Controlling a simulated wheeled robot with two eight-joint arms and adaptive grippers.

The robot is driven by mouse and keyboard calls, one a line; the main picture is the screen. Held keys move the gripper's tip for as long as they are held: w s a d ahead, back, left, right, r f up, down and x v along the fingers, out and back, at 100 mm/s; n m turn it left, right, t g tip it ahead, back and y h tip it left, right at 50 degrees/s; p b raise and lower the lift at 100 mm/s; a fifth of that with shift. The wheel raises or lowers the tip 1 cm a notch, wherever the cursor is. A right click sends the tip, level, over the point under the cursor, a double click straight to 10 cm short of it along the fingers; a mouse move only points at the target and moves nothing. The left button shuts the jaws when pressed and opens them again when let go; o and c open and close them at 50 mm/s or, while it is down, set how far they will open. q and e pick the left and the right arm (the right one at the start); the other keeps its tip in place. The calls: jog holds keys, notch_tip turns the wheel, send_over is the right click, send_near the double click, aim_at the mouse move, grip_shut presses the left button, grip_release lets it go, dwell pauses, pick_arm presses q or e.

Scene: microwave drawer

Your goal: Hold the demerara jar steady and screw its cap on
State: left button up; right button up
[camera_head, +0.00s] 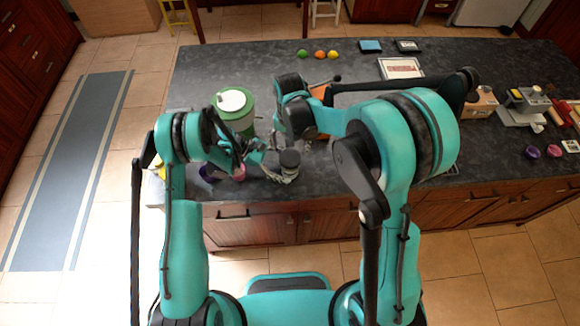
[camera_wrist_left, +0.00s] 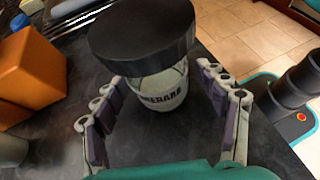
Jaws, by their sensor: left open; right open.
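The demerara jar (camera_wrist_left: 163,88) stands on the dark counter, its label partly readable in the left wrist view. Its wide black cap (camera_wrist_left: 142,35) is over the jar's mouth and hides the rim; I cannot tell whether it is threaded on. In the head view the dark cap (camera_head: 289,158) shows above the pale jar (camera_head: 289,171). My left gripper (camera_wrist_left: 165,105) is open, with one finger on each side of the jar and gaps visible. My right gripper (camera_head: 303,137) is above and behind the jar, mostly hidden by its own wrist; its fingers are hard to make out.
A green canister with a white lid (camera_head: 236,108) stands left of the jar. An orange block (camera_wrist_left: 30,70) is close by. A purple-rimmed container (camera_head: 238,173) lies beside my left wrist. The counter's front edge is just in front of the jar.

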pick_arm(q)
jog(key=v, duration=1.2)
jog(key=shift+w, duration=0.1)
